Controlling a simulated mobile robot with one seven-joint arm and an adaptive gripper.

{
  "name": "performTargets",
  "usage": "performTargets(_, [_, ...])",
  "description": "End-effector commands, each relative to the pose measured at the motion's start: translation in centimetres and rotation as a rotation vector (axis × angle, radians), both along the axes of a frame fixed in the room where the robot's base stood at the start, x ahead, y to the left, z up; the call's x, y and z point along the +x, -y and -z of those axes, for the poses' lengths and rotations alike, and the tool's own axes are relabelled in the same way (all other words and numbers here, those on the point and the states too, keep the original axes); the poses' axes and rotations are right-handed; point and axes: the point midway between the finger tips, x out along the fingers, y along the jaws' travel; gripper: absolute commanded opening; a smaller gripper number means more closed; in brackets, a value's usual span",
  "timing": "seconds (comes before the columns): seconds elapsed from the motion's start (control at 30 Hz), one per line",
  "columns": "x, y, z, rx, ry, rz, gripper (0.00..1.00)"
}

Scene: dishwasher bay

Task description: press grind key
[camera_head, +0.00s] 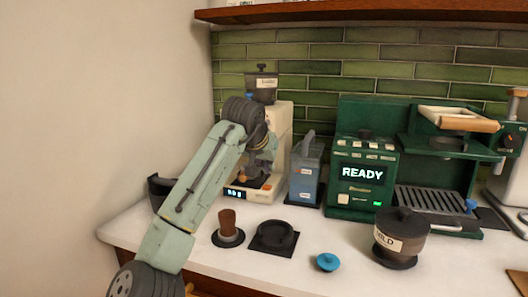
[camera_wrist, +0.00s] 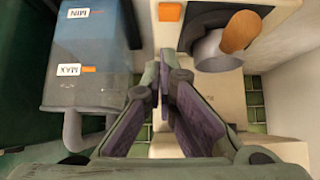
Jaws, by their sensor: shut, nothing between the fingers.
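The cream grinder (camera_head: 283,130) stands at the back left of the counter, with a dark labelled hopper on top and a small lit display (camera_head: 236,193) low on its front. In the wrist view, a square orange key (camera_wrist: 170,11) shows on the cream body at the top edge; any lettering on it is not readable. My gripper (camera_wrist: 160,75) is shut and empty, with its fingertips below the orange key in that picture and apart from it. In the head view, my arm hides part of the grinder's front, and the fingertips are hard to make out.
A wooden handle on a grey metal part (camera_wrist: 225,45) is right of the key. A blue-grey water tank (camera_head: 305,175) stands close to the grinder's right. A green coffee machine (camera_head: 360,150) reads READY. A tamper (camera_head: 228,230) and black holder (camera_head: 273,237) sit in front.

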Motion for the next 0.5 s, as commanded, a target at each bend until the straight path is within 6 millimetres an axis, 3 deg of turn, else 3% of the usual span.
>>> performTargets(0.2, [0.2, 0.0, 3.0, 0.001, 0.0, 0.0, 0.0])
performTargets(0.5, [0.2, 0.1, 4.2, -0.001, 0.001, 0.001, 0.0])
